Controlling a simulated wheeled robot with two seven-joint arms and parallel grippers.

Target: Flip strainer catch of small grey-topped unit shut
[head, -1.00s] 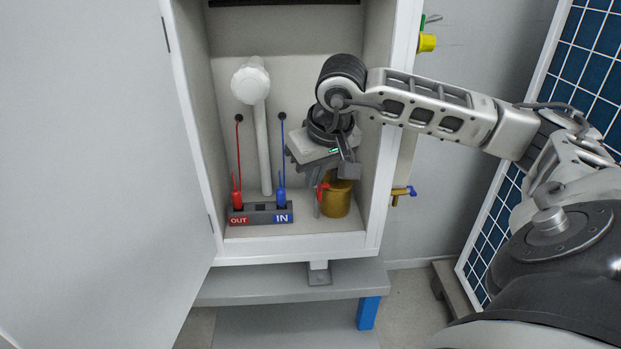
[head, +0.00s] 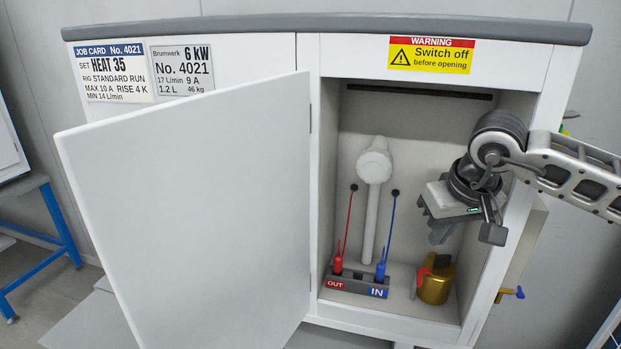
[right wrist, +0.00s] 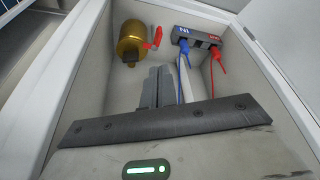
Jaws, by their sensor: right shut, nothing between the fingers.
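The small grey-topped unit (head: 390,25) is a white cabinet with its door swung open to the left. Its brass strainer (head: 437,288) stands at the lower right inside, with a red catch (head: 424,274) on its left side. In the right wrist view the strainer (right wrist: 130,42) is at the upper left and the catch (right wrist: 154,40) stands out beside it. I cannot tell whether the catch is fully shut. My right gripper (head: 439,236) is shut and empty, above the strainer and apart from it. Its closed fingers also show in the right wrist view (right wrist: 156,86). My left gripper is not in view.
The open door (head: 195,210) fills the left. A block with red OUT and blue IN plugs (head: 356,283) sits left of the strainer, with thin cables. A white pipe (head: 369,210) stands behind it. A blue-handled valve (head: 512,293) is outside at right.

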